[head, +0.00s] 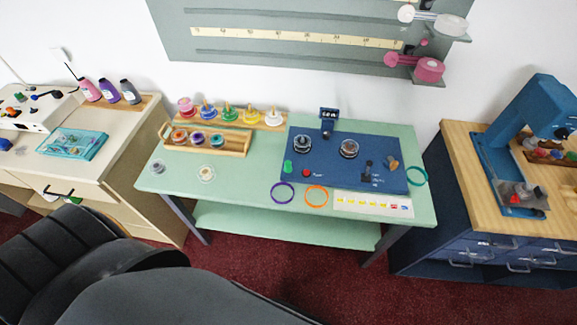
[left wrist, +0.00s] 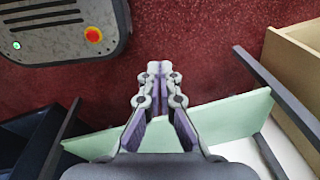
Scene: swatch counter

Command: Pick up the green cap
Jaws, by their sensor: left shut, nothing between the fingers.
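A small green piece that looks like the green cap (head: 288,167) is at the left front of the blue panel (head: 330,178) on the mint-green counter, in the head view. A red button-like piece is just right of it. A green spool on a peg (head: 229,115) also stands in the back rack. My left gripper (left wrist: 160,72) is shut and empty in the left wrist view, over the dark red floor and away from the green piece. It is not seen in the head view. My right gripper is in neither view.
Purple (head: 283,193) and orange (head: 316,196) rings and a label strip (head: 373,205) lie along the counter's front. Wooden racks (head: 205,143) stand at its back left. A blue press (head: 510,150) stands on the right cabinet. The counter's front left is mostly clear.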

